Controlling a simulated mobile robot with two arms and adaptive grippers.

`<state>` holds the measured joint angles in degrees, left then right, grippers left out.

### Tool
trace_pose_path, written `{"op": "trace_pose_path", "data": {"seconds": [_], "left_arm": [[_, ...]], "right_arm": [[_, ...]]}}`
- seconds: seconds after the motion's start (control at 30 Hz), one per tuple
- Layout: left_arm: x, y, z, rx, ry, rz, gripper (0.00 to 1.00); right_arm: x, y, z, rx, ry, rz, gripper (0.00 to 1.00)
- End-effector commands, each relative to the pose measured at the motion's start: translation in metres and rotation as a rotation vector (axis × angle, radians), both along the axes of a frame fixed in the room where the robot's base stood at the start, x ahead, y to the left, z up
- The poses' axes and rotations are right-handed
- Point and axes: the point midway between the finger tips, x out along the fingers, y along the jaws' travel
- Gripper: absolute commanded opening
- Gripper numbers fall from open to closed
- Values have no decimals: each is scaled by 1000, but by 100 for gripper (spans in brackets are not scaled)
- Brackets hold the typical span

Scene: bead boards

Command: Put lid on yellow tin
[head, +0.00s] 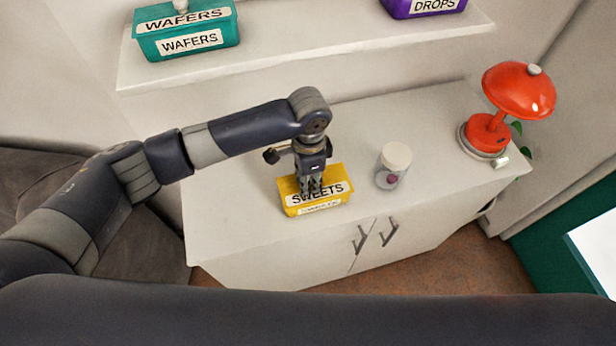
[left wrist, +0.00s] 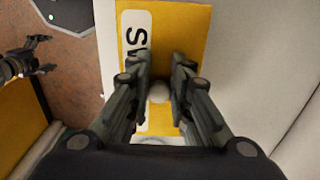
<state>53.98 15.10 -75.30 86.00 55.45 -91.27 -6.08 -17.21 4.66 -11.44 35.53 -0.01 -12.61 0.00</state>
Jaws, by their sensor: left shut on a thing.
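The yellow tin (head: 298,211) stands on the white cabinet near its front edge, with a partly visible label on its front. Its yellow lid (head: 286,187), marked SWEETS, lies over the top of the tin; I cannot tell whether a small gap is left. My left gripper (head: 311,190) points down from above and is shut on the lid's pale round knob (left wrist: 159,92). The lid (left wrist: 185,30) fills the middle of the left wrist view. My right gripper (left wrist: 42,62) shows at the left of that view, over the floor, its fingers apart and empty.
A glass jar (head: 392,174) with a pale lid stands right of the tin. A red lamp (head: 515,95) is at the cabinet's right end. A shelf (head: 290,62) behind holds a teal WAFERS tin (head: 155,45) and a purple DROPS tin (head: 400,8). The cabinet top left of the tin is clear.

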Motion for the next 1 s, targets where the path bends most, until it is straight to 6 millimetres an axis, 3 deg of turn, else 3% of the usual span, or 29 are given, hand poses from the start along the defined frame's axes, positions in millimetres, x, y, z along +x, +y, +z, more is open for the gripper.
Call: {"op": "trace_pose_path", "data": {"seconds": [0.2,0.23,0.3,0.57,0.6,0.67,1.0], "left_arm": [[0,0,0,0,0,0,0],[0,0,0,0,0,0,26],[0,0,0,0,0,0,42],[0,0,0,0,0,0,42],[0,0,0,0,0,0,52],[0,0,0,0,0,0,59],[0,0,0,0,0,0,59]], "right_arm": [[0,2,0,2,-1,-1,88],[0,2,0,3,0,-1,88],[0,3,0,3,0,-2,88],[0,3,0,3,0,-2,88],[0,3,0,3,0,-2,88],[0,3,0,3,0,-1,88],[0,3,0,3,0,-1,88]]}}
